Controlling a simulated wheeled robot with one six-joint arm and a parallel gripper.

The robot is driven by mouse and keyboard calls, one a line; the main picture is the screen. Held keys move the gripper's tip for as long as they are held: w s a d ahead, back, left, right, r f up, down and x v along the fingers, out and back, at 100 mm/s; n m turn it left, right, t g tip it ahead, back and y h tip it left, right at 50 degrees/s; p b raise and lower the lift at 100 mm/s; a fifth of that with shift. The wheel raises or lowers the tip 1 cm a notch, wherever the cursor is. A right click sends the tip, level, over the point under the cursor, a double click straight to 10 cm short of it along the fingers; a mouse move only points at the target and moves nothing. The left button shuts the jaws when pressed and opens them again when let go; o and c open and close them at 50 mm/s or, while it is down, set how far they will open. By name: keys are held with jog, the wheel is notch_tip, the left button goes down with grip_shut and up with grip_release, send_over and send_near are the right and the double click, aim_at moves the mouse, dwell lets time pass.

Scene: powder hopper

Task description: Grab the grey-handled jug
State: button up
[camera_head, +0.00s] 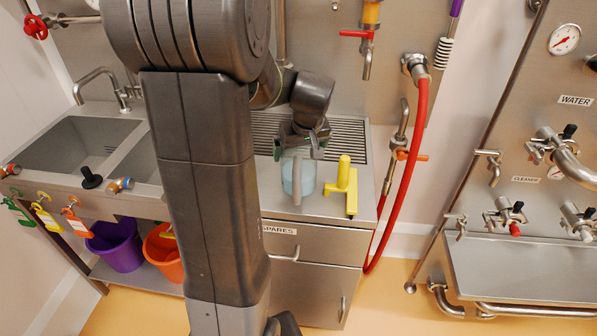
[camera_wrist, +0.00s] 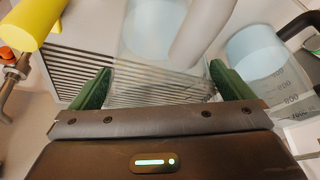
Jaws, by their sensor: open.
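The grey-handled jug (camera_head: 287,181) is clear with pale blue contents and stands on the steel counter near its front edge. Its grey handle (camera_head: 297,178) faces the front. In the wrist view the jug (camera_wrist: 150,30) and the handle (camera_wrist: 203,30) show at the top middle, beyond the fingers. My gripper (camera_head: 303,145) is over the jug in the head view. In the wrist view my gripper (camera_wrist: 160,82) has its two green fingers wide apart, with clear jug wall showing between them. I cannot tell whether they touch it.
A second clear jug (camera_wrist: 262,60) with a dark handle (camera_wrist: 298,30) shows in the wrist view. A slatted drain grate (camera_head: 345,135) lies behind. A red hose (camera_head: 405,170) hangs at the counter's right.

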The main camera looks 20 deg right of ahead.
jog(key=shift+c, duration=0.2)
jog(key=c, duration=1.7)
jog(key=shift+o, duration=0.2)
jog(key=shift+r, duration=0.15)
